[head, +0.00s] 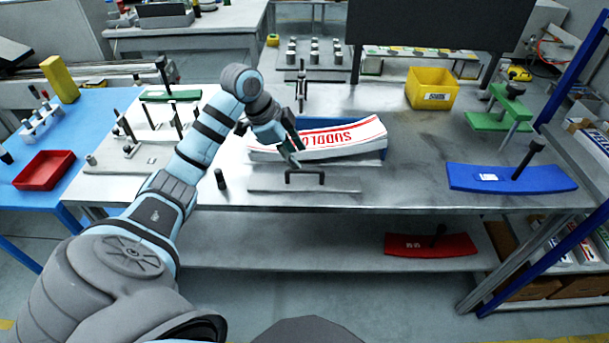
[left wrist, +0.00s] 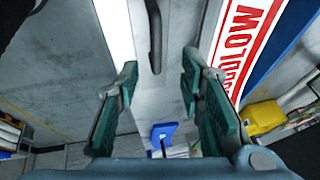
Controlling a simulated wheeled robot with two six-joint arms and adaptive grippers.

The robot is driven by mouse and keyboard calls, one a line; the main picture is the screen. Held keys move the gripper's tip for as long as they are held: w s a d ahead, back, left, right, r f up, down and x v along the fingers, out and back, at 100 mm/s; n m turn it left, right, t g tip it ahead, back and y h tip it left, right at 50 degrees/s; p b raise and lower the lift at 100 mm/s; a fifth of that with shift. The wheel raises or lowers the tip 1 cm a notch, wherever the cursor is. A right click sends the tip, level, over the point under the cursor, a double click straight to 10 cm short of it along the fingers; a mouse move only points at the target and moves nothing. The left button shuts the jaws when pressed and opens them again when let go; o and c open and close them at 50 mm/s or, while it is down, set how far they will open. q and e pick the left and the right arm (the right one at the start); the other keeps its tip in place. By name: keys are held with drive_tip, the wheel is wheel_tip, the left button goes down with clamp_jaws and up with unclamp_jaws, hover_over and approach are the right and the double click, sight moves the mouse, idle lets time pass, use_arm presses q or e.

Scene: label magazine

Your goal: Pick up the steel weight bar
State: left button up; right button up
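The steel weight bar (head: 340,186) is a flat grey plate with a dark raised handle (head: 305,174), lying near the front edge of the metal bench. My left gripper (head: 292,156) is just behind and above the handle in the head view. In the left wrist view, the left gripper (left wrist: 160,82) has its green-padded fingers spread apart with nothing between them. The dark handle (left wrist: 154,40) shows beyond the fingertips, apart from them, with the pale bar surface (left wrist: 178,45) beside it. My right gripper is in neither view.
Behind the bar, a white label stack with red lettering (head: 345,138) sits in a blue-backed magazine. A small black cylinder (head: 220,179) stands to the left.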

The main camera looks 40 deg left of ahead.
sight(305, 170)
use_arm(q)
drive_tip(key=x, duration=0.7)
drive_tip(key=shift+s+d+f, duration=0.1)
drive_tip(key=shift+d+f, duration=0.1)
drive_tip(key=shift+f, duration=0.2)
clamp_jaws()
drive_tip(key=shift+r, duration=0.1)
